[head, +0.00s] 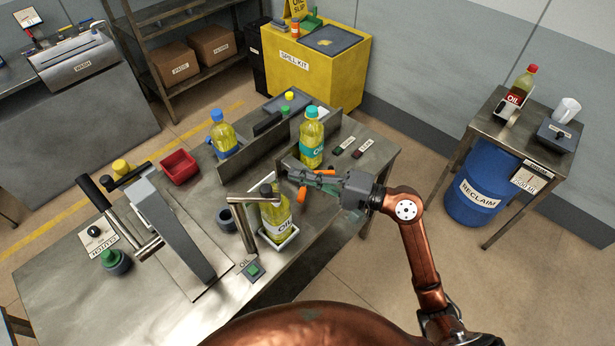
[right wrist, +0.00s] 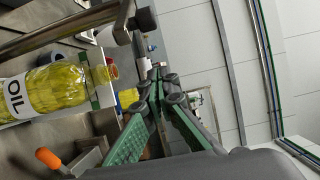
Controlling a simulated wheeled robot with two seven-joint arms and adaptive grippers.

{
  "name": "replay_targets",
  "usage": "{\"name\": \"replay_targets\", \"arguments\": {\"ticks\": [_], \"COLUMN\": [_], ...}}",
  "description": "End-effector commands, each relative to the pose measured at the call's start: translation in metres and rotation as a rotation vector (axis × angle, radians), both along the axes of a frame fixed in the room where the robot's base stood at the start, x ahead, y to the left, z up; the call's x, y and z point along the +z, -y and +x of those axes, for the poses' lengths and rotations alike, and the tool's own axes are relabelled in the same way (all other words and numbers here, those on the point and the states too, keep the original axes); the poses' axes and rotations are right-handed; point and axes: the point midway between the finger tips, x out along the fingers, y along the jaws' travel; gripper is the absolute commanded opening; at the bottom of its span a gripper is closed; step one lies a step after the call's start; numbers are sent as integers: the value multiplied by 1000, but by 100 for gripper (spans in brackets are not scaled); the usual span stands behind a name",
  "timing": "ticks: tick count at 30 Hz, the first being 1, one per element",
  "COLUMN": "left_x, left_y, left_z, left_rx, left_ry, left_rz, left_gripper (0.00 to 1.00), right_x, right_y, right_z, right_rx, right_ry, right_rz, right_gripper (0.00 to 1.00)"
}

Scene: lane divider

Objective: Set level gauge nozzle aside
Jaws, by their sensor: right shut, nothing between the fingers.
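An angled metal pipe (head: 242,222) stands at the front of the bench, its upper arm reaching over an oil bottle (head: 276,222) that stands upright in a white tray (head: 284,244). A metal bar with a dark end shows in the right wrist view (right wrist: 75,27), above the bottle (right wrist: 50,88). I cannot tell for sure which part is the level gauge nozzle. My right gripper (head: 288,164) is shut and empty, behind and right of the pipe, near the teal-labelled bottle. In the right wrist view its green-padded fingers (right wrist: 160,88) meet at their tips. My left gripper is not in view.
An orange-handled piece (head: 302,194) sits close below my right gripper. A teal-labelled oil bottle (head: 311,142) stands behind it. A long grey divider (head: 265,142) runs across the bench. A lever machine (head: 170,225) stands left. The bench's front left corner is bare.

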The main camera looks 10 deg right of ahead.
Motion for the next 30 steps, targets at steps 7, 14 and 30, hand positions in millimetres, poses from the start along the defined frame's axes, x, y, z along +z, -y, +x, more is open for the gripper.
{"name": "replay_targets", "arguments": {"ticks": [7, 14, 30], "left_x": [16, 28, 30], "left_y": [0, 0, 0], "left_z": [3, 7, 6], "left_rx": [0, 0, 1], "left_ry": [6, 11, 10], "left_rz": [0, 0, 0], "left_gripper": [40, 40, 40], "right_x": [4, 2, 0], "right_y": [-46, -55, -57], "right_z": [26, 1, -10], "right_rx": [2, 1, 0], "right_ry": [-2, -3, -3], "right_rz": [8, 5, 3], "right_gripper": [0, 0, 0]}}
